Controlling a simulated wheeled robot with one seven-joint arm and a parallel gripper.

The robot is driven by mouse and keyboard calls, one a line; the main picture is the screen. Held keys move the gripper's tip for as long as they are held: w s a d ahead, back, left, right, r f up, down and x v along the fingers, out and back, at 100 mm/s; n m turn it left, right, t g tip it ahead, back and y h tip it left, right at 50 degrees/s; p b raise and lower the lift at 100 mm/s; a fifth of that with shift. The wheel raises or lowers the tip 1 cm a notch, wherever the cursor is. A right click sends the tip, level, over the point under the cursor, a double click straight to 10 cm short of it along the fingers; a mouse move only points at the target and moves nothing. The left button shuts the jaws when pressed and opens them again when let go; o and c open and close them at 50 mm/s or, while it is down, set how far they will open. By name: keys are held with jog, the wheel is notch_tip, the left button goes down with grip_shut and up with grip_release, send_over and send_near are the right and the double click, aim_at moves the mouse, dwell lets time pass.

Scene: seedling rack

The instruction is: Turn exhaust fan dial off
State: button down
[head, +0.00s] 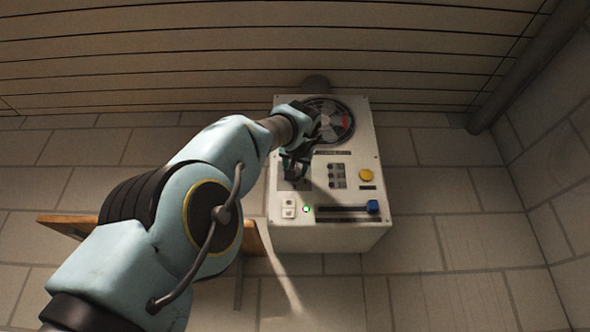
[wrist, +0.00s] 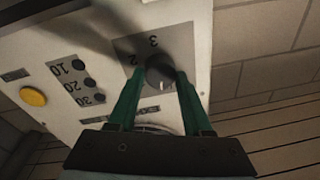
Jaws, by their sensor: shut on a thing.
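The exhaust fan dial (wrist: 161,73) is a round black knob with a white pointer mark, on a grey plate with numbers on the panel face. In the wrist view my gripper (wrist: 163,82) has its two green fingers on either side of the dial, shut on it. The numbers 2 and 3 show upside down above the dial; the rest of the scale is hidden by the fingers. In the head view my gripper (head: 296,170) is at the left side of the white control box (head: 345,240), and it hides the dial there.
The box also carries a round fan (head: 333,122), a yellow button (head: 367,175), a column of small black knobs marked 10, 20, 30 (wrist: 89,83), a blue slider handle (head: 373,207), a green light (head: 306,209) and a white switch (head: 288,208). A wooden shelf (head: 68,222) is at left.

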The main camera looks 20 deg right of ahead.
jog(key=shift+n, duration=0.7)
jog(key=shift+c, duration=1.6)
grip_release()
jog(key=b+v, duration=0.5)
jog(key=v, duration=0.5)
jog(key=shift+s, duration=0.35)
